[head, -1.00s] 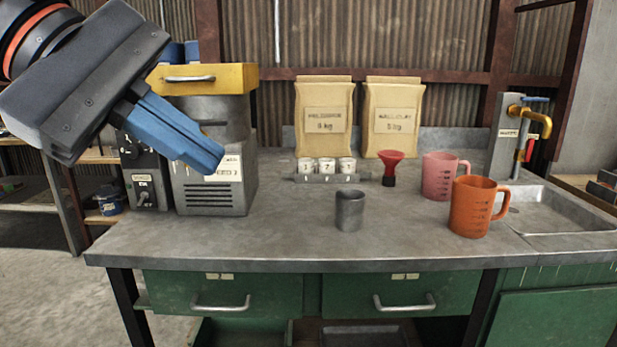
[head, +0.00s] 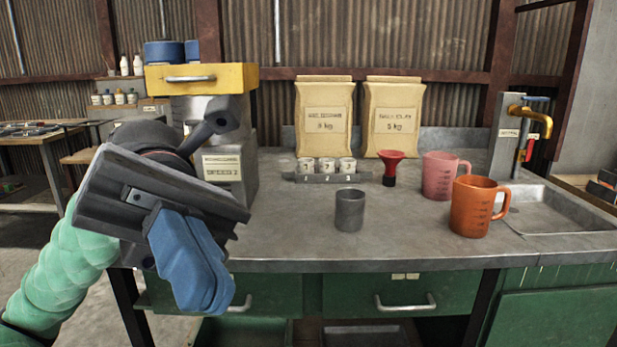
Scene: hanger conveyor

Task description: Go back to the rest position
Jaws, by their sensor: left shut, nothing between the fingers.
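My left gripper (head: 208,290) is at the left of the head view, in front of the workbench's front edge. Its blue fingers are shut together, point downward, and hold nothing. It covers part of the grey machine with the yellow drawer (head: 203,79) and part of the left green drawer. My right gripper is not in view. The workbench (head: 290,235) has a grey metal top.
On the bench stand a grey metal cup (head: 349,211), an orange jug (head: 475,207), a pink jug (head: 440,176), a red funnel (head: 390,167), a rack of small cups (head: 327,177) and two paper sacks (head: 323,120). A sink (head: 560,212) is at the right.

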